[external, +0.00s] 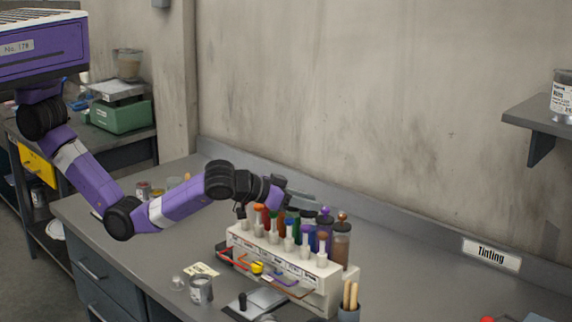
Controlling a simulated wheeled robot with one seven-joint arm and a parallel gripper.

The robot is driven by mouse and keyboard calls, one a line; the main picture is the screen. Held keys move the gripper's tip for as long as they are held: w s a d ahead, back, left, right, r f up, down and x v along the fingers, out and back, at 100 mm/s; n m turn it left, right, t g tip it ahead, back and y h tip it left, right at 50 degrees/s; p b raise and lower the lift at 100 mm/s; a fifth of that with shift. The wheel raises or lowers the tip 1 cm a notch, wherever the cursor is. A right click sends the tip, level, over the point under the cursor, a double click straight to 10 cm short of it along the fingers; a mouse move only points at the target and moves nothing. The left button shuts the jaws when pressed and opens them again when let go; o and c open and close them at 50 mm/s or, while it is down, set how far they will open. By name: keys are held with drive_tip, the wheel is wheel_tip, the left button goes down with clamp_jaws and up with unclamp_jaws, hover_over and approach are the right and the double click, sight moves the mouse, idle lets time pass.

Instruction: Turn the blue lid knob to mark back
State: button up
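A pale tinting dispenser (318,283) stands on the grey bench, with a row of coloured canisters along its back. A blue-violet canister (309,239) stands right of the green ones. Its dark lid lies just under my gripper, and I cannot make out a blue knob or its marks. A purple-topped canister (325,222) and a brown canister (341,244) stand to its right. My gripper (312,201) reaches in from the left, its grey fingers pointing right over the lids. Whether it touches a lid, and whether it is open or shut, I cannot tell.
Small jars (143,189) stand behind my arm. The bench right of the dispenser is mostly clear, below the Tinting sign (491,254).

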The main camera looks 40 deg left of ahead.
drive_tip(key=shift+w, duration=0.1)
clamp_jaws()
drive_tip(key=shift+d+f+n+y+b, duration=0.1)
drive_tip(key=shift+n+y+b, duration=0.2)
drive_tip(key=shift+b, duration=0.1)
drive_tip(key=n+y+b, duration=0.1)
drive_tip(key=n+t+y+b, duration=0.1)
drive_tip(key=b, duration=0.1)
drive_tip(key=shift+f+y, duration=0.1)
drive_tip(key=shift+y, duration=0.2)
drive_tip(key=n+y+b, duration=0.3)
drive_tip(key=b, duration=0.1)
drive_tip(key=shift+n+t+y, duration=0.3)
drive_tip(key=shift+y, duration=0.1)
drive_tip(key=shift+r+n+y+b, duration=0.2)
drive_tip(key=shift+n+y+b, duration=0.7)
drive_tip(key=shift+y+b, duration=0.15)
unclamp_jaws()
